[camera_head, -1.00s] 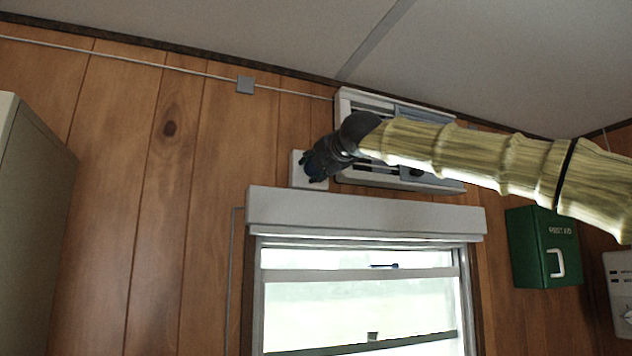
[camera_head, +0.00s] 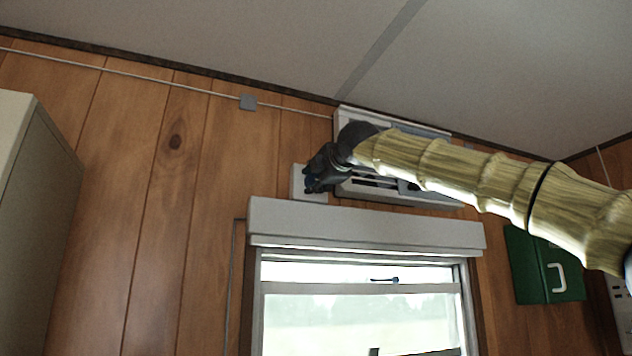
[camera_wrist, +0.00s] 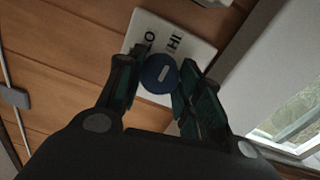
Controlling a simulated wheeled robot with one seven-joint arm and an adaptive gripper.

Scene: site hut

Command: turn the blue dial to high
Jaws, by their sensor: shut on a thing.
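The blue dial (camera_wrist: 158,74) is a round knob with a pale mark on its face, in the middle of the wrist view. It sits on a white plate (camera_wrist: 196,52) on the wood wall, with the letters "HI" and part of another label showing. My gripper (camera_wrist: 158,80) is shut on the dial, one finger on each side. In the head view my gripper (camera_head: 314,180) is at the white plate (camera_head: 299,190) above the window's left corner, and it covers nearly all of the dial.
A vented white unit (camera_head: 430,192) is on the wall behind my arm, close to the plate. A window with a white blind box (camera_head: 365,226) is just below. A green first aid box (camera_head: 535,265) hangs at right, and a tall cabinet (camera_head: 35,230) stands at left.

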